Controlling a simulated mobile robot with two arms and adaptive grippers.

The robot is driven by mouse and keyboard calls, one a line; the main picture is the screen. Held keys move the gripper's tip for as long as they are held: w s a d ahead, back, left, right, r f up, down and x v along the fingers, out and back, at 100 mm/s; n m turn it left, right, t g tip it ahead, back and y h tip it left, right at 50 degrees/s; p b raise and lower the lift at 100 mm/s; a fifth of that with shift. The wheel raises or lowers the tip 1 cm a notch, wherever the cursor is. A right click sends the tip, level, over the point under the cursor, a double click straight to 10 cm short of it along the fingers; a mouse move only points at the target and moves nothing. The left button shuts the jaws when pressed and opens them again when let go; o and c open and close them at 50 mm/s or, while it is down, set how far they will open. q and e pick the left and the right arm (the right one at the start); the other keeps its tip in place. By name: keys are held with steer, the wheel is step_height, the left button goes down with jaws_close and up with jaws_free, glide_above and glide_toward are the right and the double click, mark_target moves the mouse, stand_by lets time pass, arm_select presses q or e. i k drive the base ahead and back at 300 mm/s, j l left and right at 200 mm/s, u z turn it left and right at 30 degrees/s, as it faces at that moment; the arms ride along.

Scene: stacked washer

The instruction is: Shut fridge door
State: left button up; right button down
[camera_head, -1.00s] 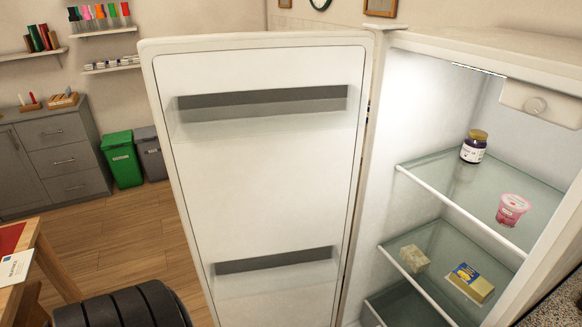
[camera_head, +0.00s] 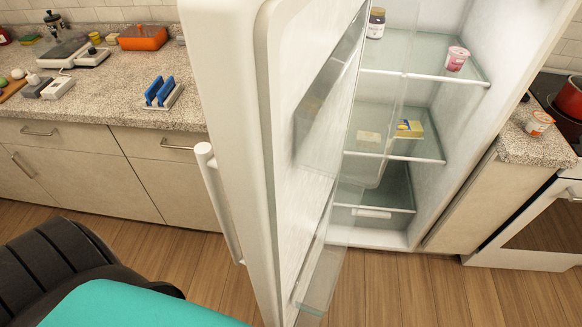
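The white fridge door (camera_head: 235,120) stands open in the middle of the head view, seen nearly edge-on with its shelved inner side facing right. Its white bar handle (camera_head: 218,200) is on the left, outer side. The fridge interior (camera_head: 385,190) shows behind and to the right of the door. My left arm is at the lower left, a dark ribbed and teal part, to the left of the door and apart from it in the picture. Neither gripper shows in the view.
Glass shelves (camera_head: 420,68) hold a jar (camera_head: 376,22), a pink cup (camera_head: 457,58) and a yellow pack (camera_head: 410,128). A white oven (camera_head: 535,230) stands at the right. Wooden floor (camera_head: 375,290) is free in front.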

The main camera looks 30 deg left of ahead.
mark_target(276, 81)
steer(key=k+j+z, duration=0.1)
steer(key=j, duration=1)
steer(key=k+j+z, duration=0.15)
steer(key=j, duration=0.4)
steer(key=j+z, duration=0.25)
steer(key=j, duration=0.25)
